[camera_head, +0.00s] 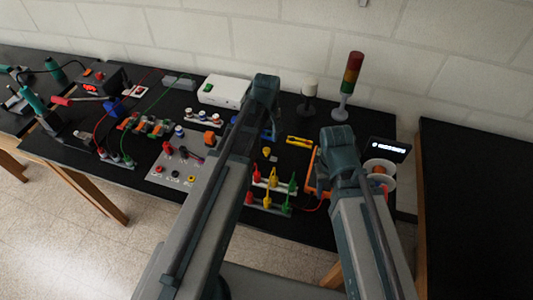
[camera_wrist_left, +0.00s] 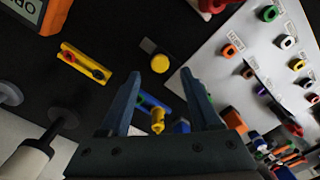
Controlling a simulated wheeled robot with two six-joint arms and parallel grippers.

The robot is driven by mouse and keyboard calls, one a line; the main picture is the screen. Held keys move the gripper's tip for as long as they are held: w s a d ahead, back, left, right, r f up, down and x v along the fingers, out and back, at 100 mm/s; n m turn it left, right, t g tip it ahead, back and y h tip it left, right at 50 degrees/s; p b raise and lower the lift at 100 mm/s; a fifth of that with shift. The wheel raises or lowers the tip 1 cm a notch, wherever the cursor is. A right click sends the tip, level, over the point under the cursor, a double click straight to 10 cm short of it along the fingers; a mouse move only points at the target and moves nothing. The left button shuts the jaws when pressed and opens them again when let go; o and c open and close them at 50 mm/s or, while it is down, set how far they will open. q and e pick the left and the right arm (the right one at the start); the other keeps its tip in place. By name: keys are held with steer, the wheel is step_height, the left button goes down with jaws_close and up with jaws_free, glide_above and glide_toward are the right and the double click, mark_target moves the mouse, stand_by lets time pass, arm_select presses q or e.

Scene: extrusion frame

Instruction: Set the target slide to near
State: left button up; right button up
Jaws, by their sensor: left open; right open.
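I cannot tell for sure which part is the target slide. A blue bar (camera_wrist_left: 150,103) with a green part and a yellow post (camera_wrist_left: 158,120) shows between the fingers. My left gripper (camera_wrist_left: 161,75) is open and empty above these; in the head view its arm hides much of the bench middle. My right gripper (camera_head: 322,187) is open by the orange-edged item (camera_head: 311,170), partly hidden by its wrist.
A white box (camera_head: 222,90), a dark post with a pale top (camera_head: 309,92) and a signal tower (camera_head: 350,85) stand at the back. Red, yellow and green plugs (camera_head: 273,178) stand between my arms.

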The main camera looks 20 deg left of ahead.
mark_target(266, 149)
arm_select(q)
step_height(266, 149, down, 4)
steer(key=b, duration=0.3)
steer(key=shift+f, duration=0.25)
arm_select(e)
step_height(266, 149, down, 4)
steer(key=shift+f, duration=0.25)
arm_select(q)
steer(key=shift+r, duration=0.1)
jaws_close()
stand_by(0.6)
